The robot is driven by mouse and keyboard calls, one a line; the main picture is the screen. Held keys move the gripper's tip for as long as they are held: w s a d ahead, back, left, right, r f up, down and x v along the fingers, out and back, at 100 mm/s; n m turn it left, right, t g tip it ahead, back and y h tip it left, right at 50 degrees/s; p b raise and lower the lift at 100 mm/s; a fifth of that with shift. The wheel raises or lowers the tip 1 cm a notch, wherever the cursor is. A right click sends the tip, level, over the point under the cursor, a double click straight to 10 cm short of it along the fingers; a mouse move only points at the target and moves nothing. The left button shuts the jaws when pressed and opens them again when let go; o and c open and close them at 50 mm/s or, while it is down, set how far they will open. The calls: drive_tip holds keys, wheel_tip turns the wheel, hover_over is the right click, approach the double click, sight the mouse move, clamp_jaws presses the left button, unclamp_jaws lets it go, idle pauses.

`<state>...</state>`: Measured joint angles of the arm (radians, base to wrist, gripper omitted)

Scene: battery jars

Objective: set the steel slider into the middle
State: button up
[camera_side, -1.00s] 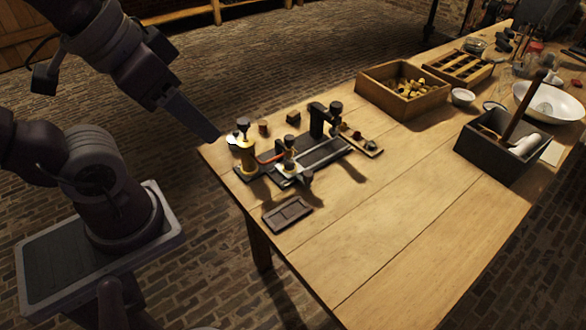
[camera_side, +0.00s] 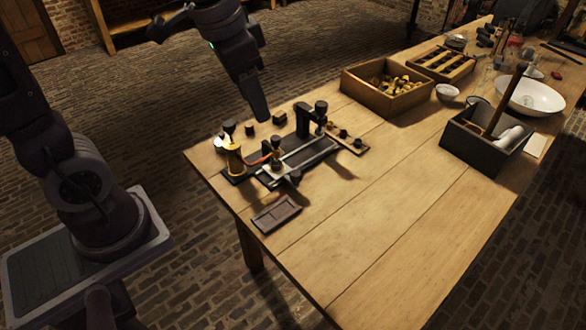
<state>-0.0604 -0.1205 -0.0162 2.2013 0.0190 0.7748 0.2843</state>
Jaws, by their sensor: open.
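A dark apparatus base (camera_side: 312,154) lies near the table's left end, with a pale steel rail along it. What looks like the steel slider (camera_side: 274,176) sits toward the rail's near left end, with a small brass-and-dark knob on it. A black upright post (camera_side: 303,122) stands at the rail's far right end. A brass-coloured jar (camera_side: 235,160) with a dark top stands left of the slider, with an orange-red wire between them. My gripper (camera_side: 262,117) points down above and behind the apparatus, apart from it and holding nothing that I can see. Its finger gap is too small to make out.
A flat dark tray (camera_side: 277,214) lies in front of the apparatus. Small blocks (camera_side: 279,118) stand behind it, and a narrow wooden strip (camera_side: 350,144) with small pieces lies at its right. A wooden box (camera_side: 345,84) and a black bin (camera_side: 458,150) stand farther right. The front table is clear.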

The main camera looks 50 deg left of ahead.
drive_tip(key=w+a+f+m+g, duration=0.1)
drive_tip(key=w+f, duration=0.4)
drive_tip(key=m+g, duration=0.2)
approach(297, 172)
drive_tip(key=shift+m, duration=0.5)
wheel_tip(297, 172, down, 9)
drive_tip(key=shift+a+r, duration=0.1)
drive_tip(key=shift+c, duration=0.2)
clamp_jaws()
drive_tip(key=shift+w+r, duration=0.1)
